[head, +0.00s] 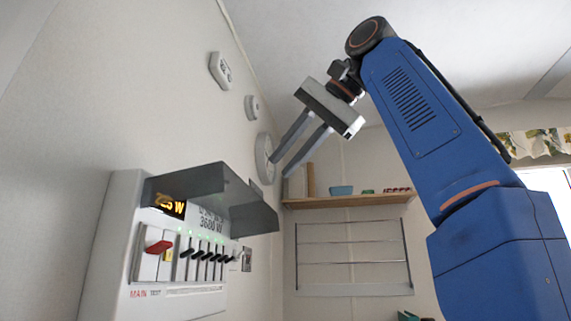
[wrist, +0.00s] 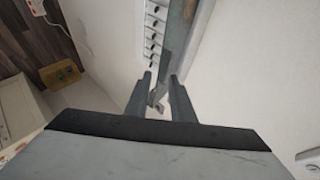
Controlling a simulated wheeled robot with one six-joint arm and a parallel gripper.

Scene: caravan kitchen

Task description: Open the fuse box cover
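The fuse box (head: 110,270) is a white box on the left wall, with a red main switch (head: 158,247) and a row of black breaker levers (head: 207,255). Its dark grey cover (head: 215,190) is raised and juts out above the levers, leaving them exposed. My gripper (head: 279,168) is above and right of the cover's outer end in the head view, its two fingers apart. In the wrist view my gripper (wrist: 158,78) has the cover (wrist: 178,45) beyond its fingers. A small grey piece shows between the fingers; I cannot tell whether they touch it.
A round white dial (head: 263,158) and two small wall fittings (head: 220,71) sit on the wall above the box. A wooden shelf (head: 345,201) with small items and a wire rack (head: 352,250) are on the far wall. The space right of the cover looks clear.

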